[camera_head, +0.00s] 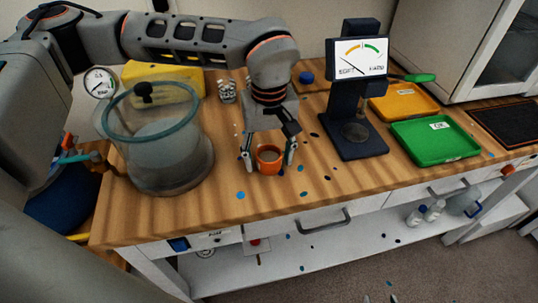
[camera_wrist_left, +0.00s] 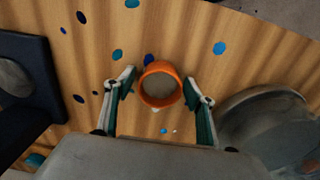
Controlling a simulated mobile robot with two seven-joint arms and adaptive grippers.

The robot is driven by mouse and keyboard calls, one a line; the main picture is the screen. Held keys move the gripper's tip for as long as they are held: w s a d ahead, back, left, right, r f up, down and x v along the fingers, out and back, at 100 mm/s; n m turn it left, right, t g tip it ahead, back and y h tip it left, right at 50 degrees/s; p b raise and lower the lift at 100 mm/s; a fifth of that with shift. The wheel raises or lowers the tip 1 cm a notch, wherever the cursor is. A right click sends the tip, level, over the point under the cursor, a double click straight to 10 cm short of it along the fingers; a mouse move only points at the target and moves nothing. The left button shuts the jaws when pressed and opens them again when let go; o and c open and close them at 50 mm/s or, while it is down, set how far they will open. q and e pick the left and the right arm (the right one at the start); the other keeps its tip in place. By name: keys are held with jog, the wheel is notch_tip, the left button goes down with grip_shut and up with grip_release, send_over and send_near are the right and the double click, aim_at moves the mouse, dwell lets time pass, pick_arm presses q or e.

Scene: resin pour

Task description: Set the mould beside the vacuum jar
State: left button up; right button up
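The mould is a small orange round cup (camera_head: 269,158) with greyish content, upright on the wooden bench. It also shows in the left wrist view (camera_wrist_left: 161,70). My left gripper (camera_head: 268,163) is open, its fingers down on either side of the mould with small gaps. Its fingers also flank the cup in the wrist view (camera_wrist_left: 160,84). The vacuum jar (camera_head: 175,158) is a clear vessel with a teal rim, left of the mould; its grey body shows at the right in the wrist view (camera_wrist_left: 262,122). Of my right gripper, only small tips (camera_head: 380,298) show at the bottom edge.
A dark gauge stand (camera_head: 355,135) stands right of the mould. Further right are a green tray (camera_head: 438,153) and an orange tray (camera_head: 400,103). A yellow block (camera_head: 185,78) lies behind the jar. Coloured spots dot the bench. Bare wood lies between jar and mould.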

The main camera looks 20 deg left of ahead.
pick_arm(q)
notch_tip(320, 180, up, 12)
jog(key=shift+r+p, duration=0.15)
jog(key=shift+p, duration=0.3)
dwell(0.6)
